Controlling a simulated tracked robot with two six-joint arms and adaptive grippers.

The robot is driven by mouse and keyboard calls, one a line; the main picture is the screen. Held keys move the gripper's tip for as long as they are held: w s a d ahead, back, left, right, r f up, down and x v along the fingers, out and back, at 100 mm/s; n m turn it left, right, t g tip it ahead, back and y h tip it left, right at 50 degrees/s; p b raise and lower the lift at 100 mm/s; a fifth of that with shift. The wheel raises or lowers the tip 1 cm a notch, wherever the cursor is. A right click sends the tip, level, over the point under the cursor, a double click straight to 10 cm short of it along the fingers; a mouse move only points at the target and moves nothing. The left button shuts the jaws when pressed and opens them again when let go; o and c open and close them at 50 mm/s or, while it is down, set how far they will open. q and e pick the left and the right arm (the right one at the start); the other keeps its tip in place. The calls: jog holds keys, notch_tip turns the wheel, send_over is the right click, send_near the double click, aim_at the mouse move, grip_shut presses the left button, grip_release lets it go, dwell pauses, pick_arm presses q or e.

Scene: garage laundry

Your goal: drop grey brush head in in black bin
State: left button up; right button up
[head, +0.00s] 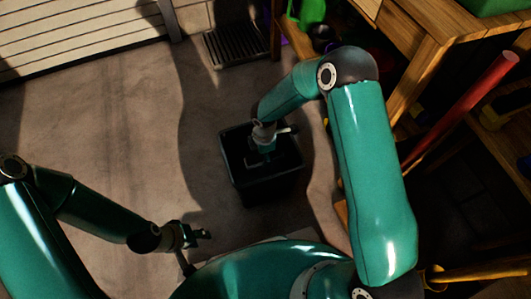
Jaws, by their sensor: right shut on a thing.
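The black bin (262,193) stands upright on the floor in the middle of the view, its open top facing me. My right gripper (267,154) points down over the bin's opening, at or just inside the rim. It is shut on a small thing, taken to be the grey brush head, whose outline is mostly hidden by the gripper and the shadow. I cannot tell how deep it sits in the bin. My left gripper (196,250) is low at the lower middle, left of the bin, with its fingers apart and nothing seen between them.
A wooden workbench (420,60) stands at the upper right, with a red pole (460,110) leaning by it. A floor drain grate (236,46) and a pale slatted panel (75,35) are at the back. The floor (120,130) left of the bin is clear.

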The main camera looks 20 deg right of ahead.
jog(key=o, duration=1.3)
jog(key=shift+c, duration=0.2)
